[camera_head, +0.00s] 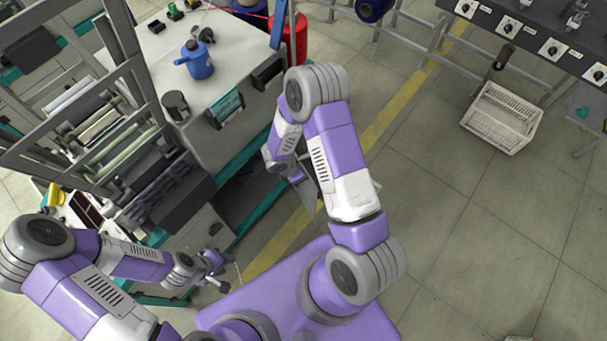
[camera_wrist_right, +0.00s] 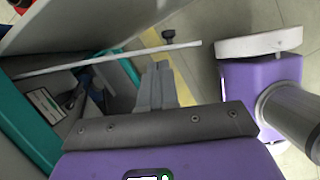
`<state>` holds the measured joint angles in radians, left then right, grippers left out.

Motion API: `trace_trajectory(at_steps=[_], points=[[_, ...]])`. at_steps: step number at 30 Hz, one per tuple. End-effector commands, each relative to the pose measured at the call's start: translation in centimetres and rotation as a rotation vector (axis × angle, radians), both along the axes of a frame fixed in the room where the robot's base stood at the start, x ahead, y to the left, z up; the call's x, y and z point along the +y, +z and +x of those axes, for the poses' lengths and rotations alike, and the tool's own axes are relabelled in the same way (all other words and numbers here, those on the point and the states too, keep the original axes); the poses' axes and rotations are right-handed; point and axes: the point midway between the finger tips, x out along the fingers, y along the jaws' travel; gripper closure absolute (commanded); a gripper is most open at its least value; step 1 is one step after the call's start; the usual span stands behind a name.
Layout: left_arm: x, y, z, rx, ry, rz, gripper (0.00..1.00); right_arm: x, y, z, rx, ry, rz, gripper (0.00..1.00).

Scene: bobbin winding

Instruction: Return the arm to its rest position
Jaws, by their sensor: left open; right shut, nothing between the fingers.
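My left arm comes in from the lower left in the head view. Its gripper (camera_head: 218,271) hangs open and empty beside the lower part of the grey machine frame. My right arm rises from my purple base, bends at a high elbow and folds back down, its forearm beside the white-topped cabinet. In the right wrist view its gripper (camera_wrist_right: 160,68) is shut, with the grey fingers together and nothing between them. In the head view the right gripper is mostly hidden behind my own arm.
A white-topped cabinet (camera_head: 158,75) carries a blue oil can (camera_head: 196,60). A red cylinder (camera_head: 298,38) stands behind it. A winding machine with metal frames (camera_head: 75,100) is at the left. A white crate (camera_head: 501,118) is at the right; the floor between is clear.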

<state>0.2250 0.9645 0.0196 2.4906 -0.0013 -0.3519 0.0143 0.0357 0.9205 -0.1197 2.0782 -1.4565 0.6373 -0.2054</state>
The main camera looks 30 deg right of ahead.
Motion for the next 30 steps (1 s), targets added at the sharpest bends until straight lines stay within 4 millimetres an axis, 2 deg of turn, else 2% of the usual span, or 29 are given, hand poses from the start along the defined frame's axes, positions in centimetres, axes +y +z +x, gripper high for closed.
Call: trace_trajectory(at_steps=[1,6,13,25,28,30], points=[[0.0,1.2,0.0,0.0,0.0,0.0,0.6,0.4,1.5,0.1,-0.002,0.003,0.0,1.0],[0.0,3.1,0.0,0.0,0.0,0.0,0.6,1.6,4.4,0.1,-0.002,0.004,0.001,1.0],[0.0,4.6,0.0,0.0,0.0,0.0,0.6,2.6,6.7,0.1,-0.001,0.004,0.001,1.0],[0.0,4.8,0.0,0.0,0.0,0.0,0.6,3.0,7.0,0.0,0.003,-0.003,0.006,1.0],[0.0,4.8,0.0,0.0,0.0,0.0,0.6,3.8,6.2,-1.5,0.026,-0.068,0.059,1.0],[0.0,4.8,0.0,0.0,0.0,0.0,0.6,5.3,5.4,-3.5,0.055,-0.167,0.134,1.0]])
